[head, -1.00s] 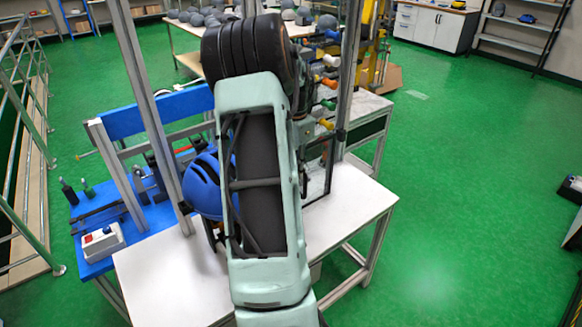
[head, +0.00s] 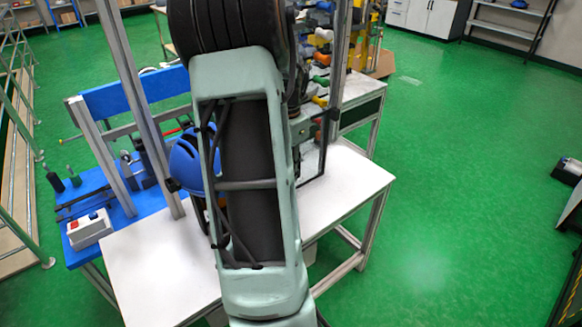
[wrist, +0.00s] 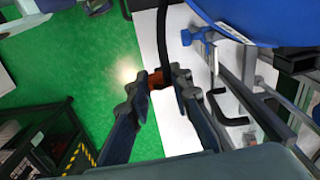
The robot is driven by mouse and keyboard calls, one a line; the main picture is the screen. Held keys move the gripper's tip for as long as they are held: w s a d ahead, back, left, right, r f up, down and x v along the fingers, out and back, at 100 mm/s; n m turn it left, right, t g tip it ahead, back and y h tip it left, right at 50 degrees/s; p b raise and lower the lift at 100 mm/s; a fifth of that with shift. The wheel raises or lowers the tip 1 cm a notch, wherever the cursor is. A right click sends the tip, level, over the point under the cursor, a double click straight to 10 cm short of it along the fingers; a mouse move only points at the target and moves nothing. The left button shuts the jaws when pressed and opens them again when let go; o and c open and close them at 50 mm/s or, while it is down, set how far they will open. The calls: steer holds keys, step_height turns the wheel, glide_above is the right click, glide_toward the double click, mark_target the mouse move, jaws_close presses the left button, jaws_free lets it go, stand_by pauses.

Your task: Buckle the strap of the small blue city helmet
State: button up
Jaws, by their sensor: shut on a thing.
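The blue helmet (head: 186,163) sits above the white table, partly hidden behind my arm in the head view. Its blue shell also fills the top right of the wrist view (wrist: 275,18). A black strap (wrist: 162,35) runs down in the wrist view to a small orange-red piece, apparently a buckle part (wrist: 156,80). My gripper (wrist: 158,79) is shut on this piece. In the head view my gripper is hidden by my arm.
The white table (head: 150,262) has metal uprights (head: 140,105) close to the helmet. A blue bench (head: 78,192) with a red-buttoned control box (head: 90,229) stands at left. A rack with coloured handles (head: 320,60) stands behind. Green floor at right is mostly free.

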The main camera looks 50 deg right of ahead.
steer(key=shift+a+f+b, duration=0.65)
steer(key=shift+a+b, duration=0.6)
steer(key=shift+a, duration=7.3)
steer(key=shift+w+a+r+p, duration=1.45)
steer(key=shift+w+a, duration=2.1)
steer(key=shift+a, duration=2.3)
steer(key=shift+w+d+r+p, duration=1)
steer(key=shift+w+r+p, duration=0.55)
steer(key=shift+w, duration=0.35)
steer(key=shift+w+d+r+p, duration=1.05)
steer(key=shift+w+r+p, duration=0.25)
steer(key=shift+w+p, duration=0.5)
steer(key=shift+w+d+r+p, duration=1)
steer(key=shift+w+r+p, duration=0.5)
steer(key=shift+w, duration=0.5)
steer(key=shift+f+b, duration=0.3)
steer(key=shift+f, duration=0.4)
steer(key=shift+a+f+b, duration=0.1)
steer(key=shift+f+b, duration=0.55)
steer(key=shift+f, duration=0.4)
